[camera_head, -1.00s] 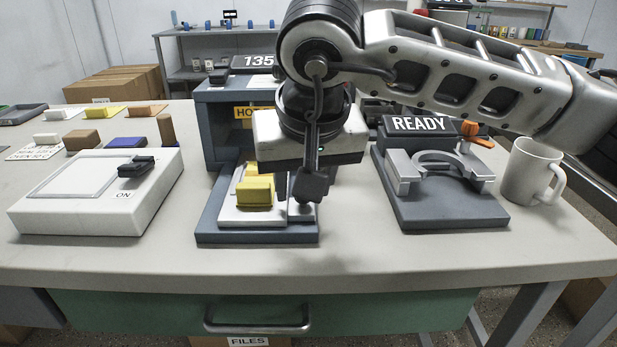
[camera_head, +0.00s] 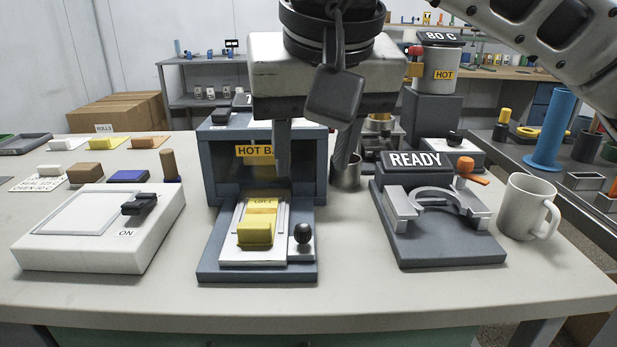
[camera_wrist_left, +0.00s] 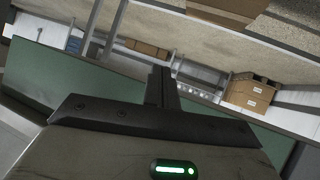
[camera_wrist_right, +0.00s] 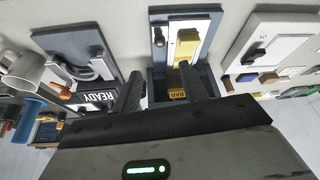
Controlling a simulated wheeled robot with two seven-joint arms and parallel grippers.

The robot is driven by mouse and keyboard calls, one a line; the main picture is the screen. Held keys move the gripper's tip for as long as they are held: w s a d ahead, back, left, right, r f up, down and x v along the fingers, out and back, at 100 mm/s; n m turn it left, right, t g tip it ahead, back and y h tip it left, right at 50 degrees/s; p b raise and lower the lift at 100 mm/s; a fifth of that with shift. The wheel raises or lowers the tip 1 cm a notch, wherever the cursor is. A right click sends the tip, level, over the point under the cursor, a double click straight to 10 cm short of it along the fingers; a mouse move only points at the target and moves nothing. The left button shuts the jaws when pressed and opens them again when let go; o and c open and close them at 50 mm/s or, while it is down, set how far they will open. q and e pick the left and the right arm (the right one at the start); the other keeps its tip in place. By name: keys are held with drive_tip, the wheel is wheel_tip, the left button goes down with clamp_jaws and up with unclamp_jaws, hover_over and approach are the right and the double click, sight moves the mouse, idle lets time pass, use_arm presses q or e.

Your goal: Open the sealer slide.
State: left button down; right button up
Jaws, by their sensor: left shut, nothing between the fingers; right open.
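The sealer (camera_head: 211,165) is a blue-grey box labelled HOT with a partly hidden word. Its pale slide (camera_head: 268,255) lies out in front, on the dark base. A yellow block (camera_head: 254,235) and a yellow strip rest on the slide. A black knob (camera_head: 302,233) stands at the slide's right; it also shows in the right wrist view (camera_wrist_right: 158,37). My right gripper (camera_head: 312,168) is open and empty, raised above and behind the knob, in front of the sealer's opening. My left gripper (camera_wrist_left: 162,72) is shut and empty, low near the green drawer front; the head view does not show it.
A white switch box (camera_head: 85,245) stands left. A grey READY fixture (camera_head: 445,245) with an orange lever and a white mug (camera_head: 527,207) stand right. Small coloured blocks lie at the back left. The table's front strip is clear.

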drive_tip(key=shift+v, duration=1.4)
